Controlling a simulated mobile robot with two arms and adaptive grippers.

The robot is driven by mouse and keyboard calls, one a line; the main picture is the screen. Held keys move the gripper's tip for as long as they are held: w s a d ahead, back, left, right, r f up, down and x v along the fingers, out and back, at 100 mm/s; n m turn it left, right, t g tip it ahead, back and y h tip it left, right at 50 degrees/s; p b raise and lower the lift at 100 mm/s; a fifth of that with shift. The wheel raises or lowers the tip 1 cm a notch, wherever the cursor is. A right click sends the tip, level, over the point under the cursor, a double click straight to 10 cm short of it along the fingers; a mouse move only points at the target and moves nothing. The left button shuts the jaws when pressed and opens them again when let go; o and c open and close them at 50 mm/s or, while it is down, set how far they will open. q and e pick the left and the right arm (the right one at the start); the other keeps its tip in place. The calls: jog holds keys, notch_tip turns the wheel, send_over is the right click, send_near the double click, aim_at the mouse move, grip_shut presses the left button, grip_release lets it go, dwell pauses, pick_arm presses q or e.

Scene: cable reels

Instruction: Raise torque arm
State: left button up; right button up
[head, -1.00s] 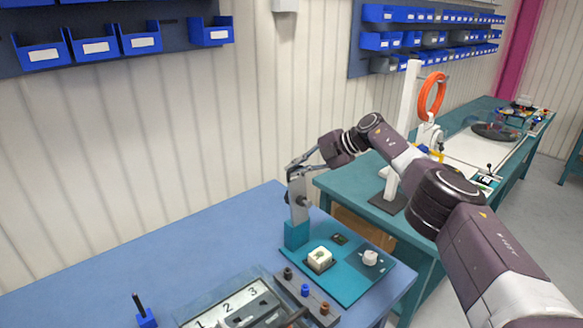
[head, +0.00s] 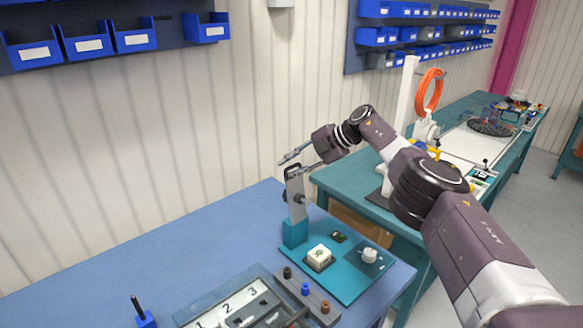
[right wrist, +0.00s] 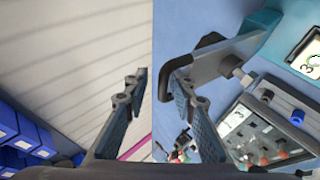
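The torque arm (head: 296,194) is a grey upright link with a dark knob on its side, standing on a teal block (head: 294,233) at the back of a teal plate. In the right wrist view its grey bracket (right wrist: 217,62) carries a black hooked handle (right wrist: 168,82) close to the right-hand finger. My right gripper (head: 291,159) is at the top of the torque arm, its two fingers spread apart. In the right wrist view the gripper (right wrist: 158,82) is open; whether a finger touches the handle is unclear. My left gripper is out of view.
The teal plate (head: 345,284) holds a white block (head: 319,255) and a white knob (head: 369,255). A numbered tray (head: 235,303) and a strip with coloured knobs (head: 306,290) lie in front. An orange reel (head: 428,91) stands behind my right arm.

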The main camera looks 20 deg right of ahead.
jog(key=shift+s, duration=0.1)
jog(key=shift+d, duration=0.1)
jog(key=shift+s+d+r, duration=0.25)
jog(key=shift+d+r, duration=0.15)
jog(key=shift+d, duration=0.05)
jog(key=v, duration=1)
jog(key=shift+s+r, duration=0.25)
